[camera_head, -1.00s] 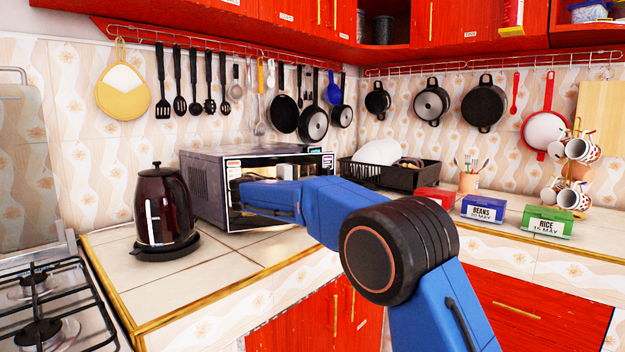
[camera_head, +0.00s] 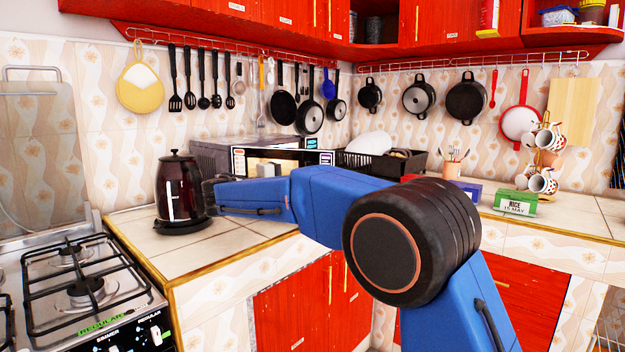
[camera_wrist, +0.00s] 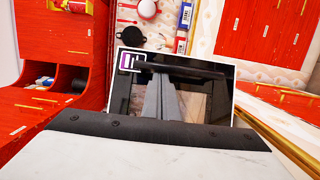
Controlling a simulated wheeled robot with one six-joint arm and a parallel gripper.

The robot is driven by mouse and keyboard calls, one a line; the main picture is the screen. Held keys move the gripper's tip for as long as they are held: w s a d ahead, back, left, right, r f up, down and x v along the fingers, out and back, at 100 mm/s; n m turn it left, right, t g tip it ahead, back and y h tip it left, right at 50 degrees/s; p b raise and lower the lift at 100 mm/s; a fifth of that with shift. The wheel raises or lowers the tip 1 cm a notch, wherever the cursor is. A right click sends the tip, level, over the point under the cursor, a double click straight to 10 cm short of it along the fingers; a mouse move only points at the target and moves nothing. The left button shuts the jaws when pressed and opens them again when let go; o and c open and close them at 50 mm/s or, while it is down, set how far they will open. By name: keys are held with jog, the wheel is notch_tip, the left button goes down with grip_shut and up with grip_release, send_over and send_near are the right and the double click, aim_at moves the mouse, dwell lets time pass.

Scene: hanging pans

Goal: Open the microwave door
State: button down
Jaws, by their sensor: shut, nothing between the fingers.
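The microwave (camera_head: 222,147) is a grey box with a dark glass front, standing on the tiled counter behind my arm. In the head view my arm hides much of its front. The wrist view shows the dark microwave front (camera_wrist: 207,88) with a white edge and a small label. The door looks shut there. My gripper (camera_head: 207,192) lies in front of the microwave's left side, beside the kettle in the picture. In the wrist view my gripper (camera_wrist: 162,82) shows its grey fingers together and empty, pointing at the glass. I cannot tell whether they touch it.
A dark red kettle (camera_head: 179,190) stands very near my gripper in the picture; contact is unclear. A gas stove (camera_head: 85,285) is at the lower left. A black dish rack (camera_head: 390,165) stands right of the microwave. Bare counter (camera_head: 235,240) lies in front.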

jog(key=shift+s+a, duration=0.55)
jog(key=shift+s, duration=0.3)
jog(key=shift+s+a, duration=0.5)
jog(key=shift+s, duration=0.35)
